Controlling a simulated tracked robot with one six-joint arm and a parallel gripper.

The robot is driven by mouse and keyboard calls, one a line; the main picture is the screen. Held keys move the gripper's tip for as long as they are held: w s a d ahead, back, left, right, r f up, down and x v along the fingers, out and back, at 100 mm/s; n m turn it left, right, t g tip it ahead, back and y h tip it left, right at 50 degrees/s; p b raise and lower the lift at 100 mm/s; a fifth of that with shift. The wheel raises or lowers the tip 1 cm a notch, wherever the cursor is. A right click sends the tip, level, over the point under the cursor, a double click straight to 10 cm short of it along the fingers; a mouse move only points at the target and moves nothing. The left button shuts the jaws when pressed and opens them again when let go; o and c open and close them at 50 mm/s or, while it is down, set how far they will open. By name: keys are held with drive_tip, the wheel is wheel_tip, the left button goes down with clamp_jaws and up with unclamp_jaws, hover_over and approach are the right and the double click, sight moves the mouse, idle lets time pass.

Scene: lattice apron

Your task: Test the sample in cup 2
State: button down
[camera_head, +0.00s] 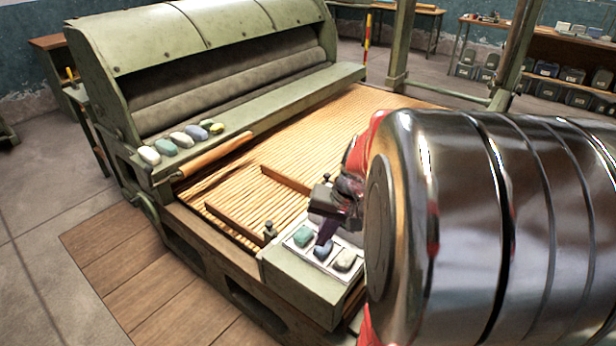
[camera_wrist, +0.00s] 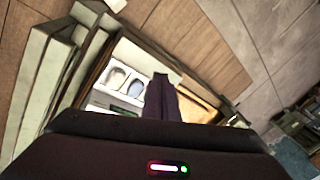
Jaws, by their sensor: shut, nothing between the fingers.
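A white tray (camera_head: 301,252) sits on a pale green block at the bed's near corner. It holds a green sample (camera_head: 303,236), a blue sample (camera_head: 323,250) in the middle and a pale grey-beige sample (camera_head: 345,260). I cannot read any cup numbers. My gripper (camera_head: 324,238) is shut and empty, its dark purple fingers pointing down over the tray near the blue sample; I cannot tell whether they touch it. In the wrist view, the blue sample (camera_wrist: 135,88) and pale sample (camera_wrist: 115,77) show left of my fingers (camera_wrist: 161,82), which partly hide the green one.
A wooden slatted bed (camera_head: 290,130) with raised wooden bars lies behind the tray. A small dark knob (camera_head: 269,230) stands just left of it. Several coloured lumps (camera_head: 181,139) line the green machine's ledge. Wooden floor boards (camera_head: 150,290) in front are clear.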

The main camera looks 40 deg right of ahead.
drive_tip(key=w+d+f+m+t, duration=0.2)
drive_tip(key=d+f, duration=0.2)
drive_tip(key=d, duration=0.7)
drive_tip(key=w+d+f+m+t, duration=0.2)
drive_tip(key=w+d+f, duration=0.15)
drive_tip(key=d, duration=0.75)
drive_tip(key=w+d+r+n+t+h, duration=0.2)
drive_tip(key=w+d, duration=0.1)
drive_tip(key=d, duration=0.4)
drive_tip(key=shift+d+r+h, duration=0.15)
drive_tip(key=shift+d+h, duration=0.15)
drive_tip(key=shift+d, duration=0.1)
drive_tip(key=shift+w, duration=0.1)
drive_tip(key=shift+f, duration=4.4)
